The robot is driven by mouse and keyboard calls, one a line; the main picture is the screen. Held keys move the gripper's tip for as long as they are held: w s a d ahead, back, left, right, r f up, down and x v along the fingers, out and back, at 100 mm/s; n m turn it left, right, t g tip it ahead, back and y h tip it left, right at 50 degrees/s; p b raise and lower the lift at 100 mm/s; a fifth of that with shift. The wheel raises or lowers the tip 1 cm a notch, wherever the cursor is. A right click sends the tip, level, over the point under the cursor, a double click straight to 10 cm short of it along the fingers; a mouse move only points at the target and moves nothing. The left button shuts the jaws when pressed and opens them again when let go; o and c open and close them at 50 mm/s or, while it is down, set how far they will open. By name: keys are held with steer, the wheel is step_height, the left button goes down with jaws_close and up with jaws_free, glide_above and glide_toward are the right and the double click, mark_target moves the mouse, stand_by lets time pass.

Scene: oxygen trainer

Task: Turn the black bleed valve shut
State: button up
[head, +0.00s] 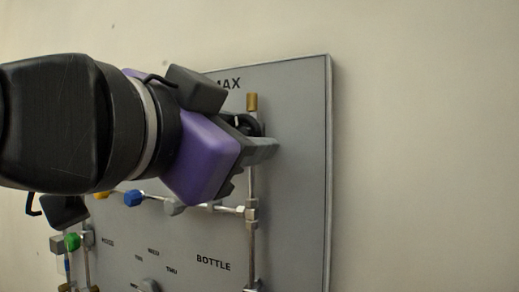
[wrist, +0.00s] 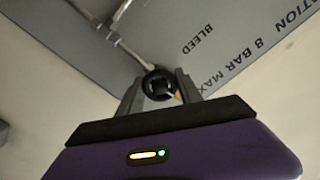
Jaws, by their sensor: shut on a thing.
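The black bleed valve (wrist: 159,84) is a round black handwheel on a thin metal pipe, next to the word BLEED on the grey panel. In the wrist view my gripper (wrist: 159,92) has one finger on each side of the wheel and is shut on it. In the head view my gripper (head: 262,146) reaches the upper right of the panel. Its purple body and fingers hide much of the black wheel (head: 246,125), which shows only in part. The wheel's exact turn angle cannot be told.
The grey panel (head: 295,165) is on a pale wall. Below my gripper are a blue knob (head: 133,198), a green knob (head: 72,241), pipes and metal fittings (head: 251,213). A brass fitting (head: 252,102) tops the pipe above the wheel. The panel's right side is bare.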

steer(key=shift+f+m+b, duration=0.25)
steer(key=shift+m+b, duration=0.25)
steer(key=shift+m, duration=0.6)
steer(key=o, duration=1.4)
steer(key=shift+r, duration=0.15)
steer(key=shift+c, duration=0.2)
steer(key=v, duration=0.7)
steer(key=shift+s+a+b, duration=0.2)
steer(key=shift+s+b, duration=0.15)
steer(key=shift+b, duration=0.05)
